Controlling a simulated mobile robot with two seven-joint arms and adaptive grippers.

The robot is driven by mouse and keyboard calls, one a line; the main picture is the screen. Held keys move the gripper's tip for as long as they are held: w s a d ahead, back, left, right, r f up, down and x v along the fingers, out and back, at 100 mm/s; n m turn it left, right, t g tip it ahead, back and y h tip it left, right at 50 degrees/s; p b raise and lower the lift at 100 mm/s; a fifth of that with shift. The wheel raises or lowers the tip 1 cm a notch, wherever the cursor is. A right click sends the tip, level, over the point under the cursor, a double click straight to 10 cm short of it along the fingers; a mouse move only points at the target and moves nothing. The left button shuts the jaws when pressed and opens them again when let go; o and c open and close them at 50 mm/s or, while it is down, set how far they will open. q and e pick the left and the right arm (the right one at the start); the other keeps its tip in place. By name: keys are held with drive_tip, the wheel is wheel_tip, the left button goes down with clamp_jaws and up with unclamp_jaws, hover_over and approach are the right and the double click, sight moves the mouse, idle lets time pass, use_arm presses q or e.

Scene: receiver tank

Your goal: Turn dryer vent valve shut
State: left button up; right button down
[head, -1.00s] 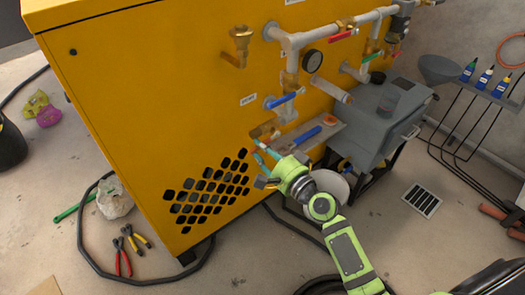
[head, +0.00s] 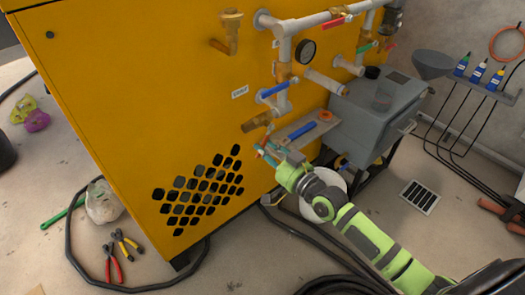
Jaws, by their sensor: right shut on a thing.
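A yellow cabinet (head: 130,110) carries grey pipes and several valves. A blue lever (head: 275,88) sits on a valve beside a small white label (head: 240,92) whose text is too small to read. Below it a brass fitting (head: 257,122) sticks out from the cabinet face. My right gripper (head: 266,150) is at the cabinet front, just below this brass fitting. It is shut on a small part that its fingers mostly hide. I cannot tell which valve is the dryer vent valve. My left gripper is not in view.
A grey box (head: 375,112) on a dark stand is right of my gripper. A shelf with a blue tool (head: 302,130) lies close above the wrist. A gauge (head: 305,50) stands above.

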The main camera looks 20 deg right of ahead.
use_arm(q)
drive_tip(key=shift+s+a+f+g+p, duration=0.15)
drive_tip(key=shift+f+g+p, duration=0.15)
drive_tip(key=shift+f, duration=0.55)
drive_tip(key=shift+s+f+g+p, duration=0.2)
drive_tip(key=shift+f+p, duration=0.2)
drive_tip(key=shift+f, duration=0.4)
use_arm(e)
drive_tip(key=shift+w+d+f+n, duration=0.15)
drive_tip(key=shift+d+n, duration=0.35)
drive_tip(key=shift+n, duration=0.55)
drive_tip(key=shift+w+d+f+n, duration=0.1)
drive_tip(key=shift+w+d+n, duration=0.15)
drive_tip(key=shift+d+n, duration=0.55)
drive_tip(key=shift+w+d+f+n, duration=0.1)
drive_tip(key=shift+w+d+n, duration=0.15)
drive_tip(key=shift+n, duration=1)
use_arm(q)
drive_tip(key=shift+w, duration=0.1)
use_arm(e)
drive_tip(key=shift+r, duration=0.1)
drive_tip(key=c, duration=1)
unclamp_jaws()
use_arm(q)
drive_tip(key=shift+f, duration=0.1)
use_arm(e)
drive_tip(key=shift+s, duration=0.1)
drive_tip(key=v, duration=1.2)
